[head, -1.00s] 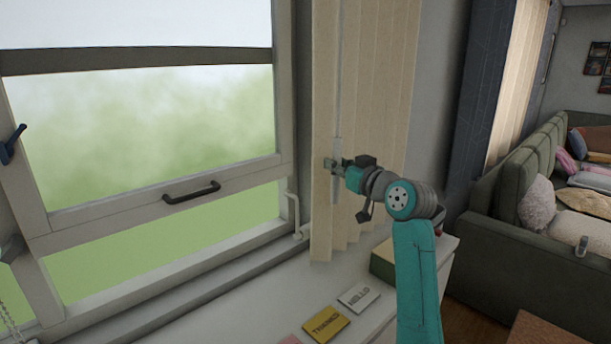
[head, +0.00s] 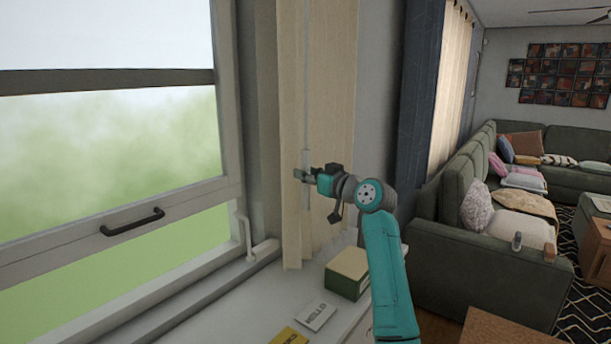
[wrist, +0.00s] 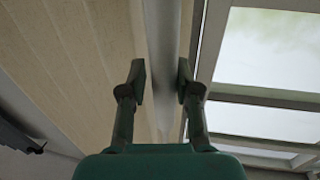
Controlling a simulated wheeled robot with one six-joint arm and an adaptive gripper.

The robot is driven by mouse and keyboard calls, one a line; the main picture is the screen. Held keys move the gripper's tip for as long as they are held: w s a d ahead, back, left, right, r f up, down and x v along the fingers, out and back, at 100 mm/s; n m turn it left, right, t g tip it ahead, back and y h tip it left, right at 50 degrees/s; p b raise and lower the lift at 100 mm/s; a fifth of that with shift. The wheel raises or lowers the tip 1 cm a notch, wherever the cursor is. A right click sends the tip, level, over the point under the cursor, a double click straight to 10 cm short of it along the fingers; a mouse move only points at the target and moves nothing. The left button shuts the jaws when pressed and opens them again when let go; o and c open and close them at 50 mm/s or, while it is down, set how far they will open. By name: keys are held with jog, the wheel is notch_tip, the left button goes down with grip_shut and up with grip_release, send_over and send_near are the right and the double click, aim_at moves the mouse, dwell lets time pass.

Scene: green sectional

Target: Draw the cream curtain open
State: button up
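The cream curtain (head: 330,90) hangs in vertical folds to the right of the window, gathered into a narrow bunch. A slim pale wand (head: 306,125) hangs down its front. My gripper (head: 300,175) is at the wand, in front of the curtain's left part. The curtain's folds (wrist: 75,60) show on the left there. The curtain's top is out of view.
The window (head: 110,150) with its dark handle (head: 132,221) is at left. On the pale sill top stand a green-sided box (head: 347,272) and small cards (head: 315,315). A dark curtain (head: 410,100) and a green sofa (head: 460,260) are at right.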

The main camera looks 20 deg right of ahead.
jog(key=shift+o, duration=1.2)
jog(key=shift+d, duration=0.2)
jog(key=shift+a, duration=0.1)
jog(key=v, duration=1.2)
jog(key=shift+w, duration=0.1)
